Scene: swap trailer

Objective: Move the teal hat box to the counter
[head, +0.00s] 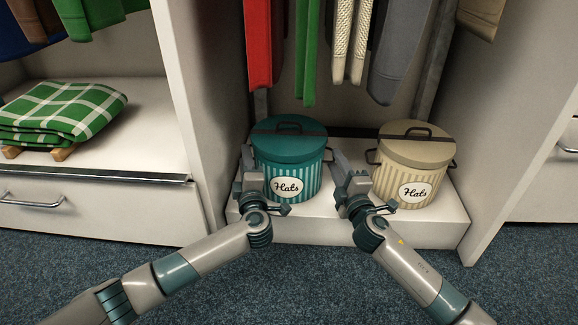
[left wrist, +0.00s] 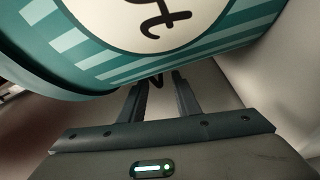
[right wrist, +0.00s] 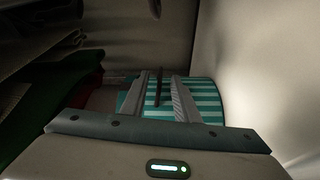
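The teal hat box (head: 287,160) stands upright on a low white platform, with a striped body, a "Hats" label and a lid with a dark top handle. It also shows in the left wrist view (left wrist: 85,45) and the right wrist view (right wrist: 207,97). My left gripper (head: 247,160) is at its left side and my right gripper (head: 338,162) at its right side. In each wrist view the fingers stand apart with a dark side handle between or just beyond their tips; contact cannot be told. The counter cannot be identified in these views.
A cream hat box (head: 412,165) stands close to the right of my right gripper. Clothes (head: 310,50) hang above the boxes. White side walls (head: 182,100) flank the alcove. A green plaid blanket (head: 62,112) lies on the left shelf. Blue carpet (head: 300,285) is in front.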

